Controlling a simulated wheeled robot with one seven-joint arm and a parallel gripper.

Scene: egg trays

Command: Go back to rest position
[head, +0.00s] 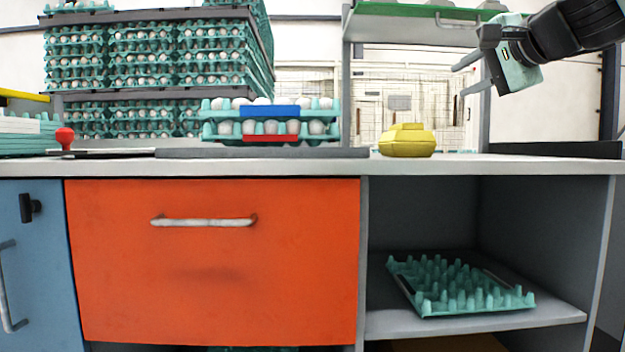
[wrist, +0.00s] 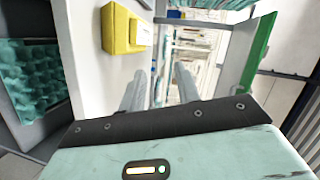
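My gripper (head: 458,81) is raised at the upper right of the head view, above the counter and to the right of the yellow egg carton (head: 407,140). Its two grey fingers point left and stand apart, with nothing between them. In the wrist view the fingers of my gripper (wrist: 160,69) also show apart and empty. The yellow carton is shut and sits on the counter; it shows at the top of the wrist view (wrist: 118,28). Two stacked teal egg trays (head: 209,127) with white eggs and red and blue labels stand on the counter.
An empty teal tray (head: 460,290) lies on the lower open shelf. A rack with a green shelf (head: 420,12) stands behind the counter (head: 330,168), close to my gripper. Tall egg stacks (head: 150,60) fill the back left. The orange drawer (head: 210,270) is shut.

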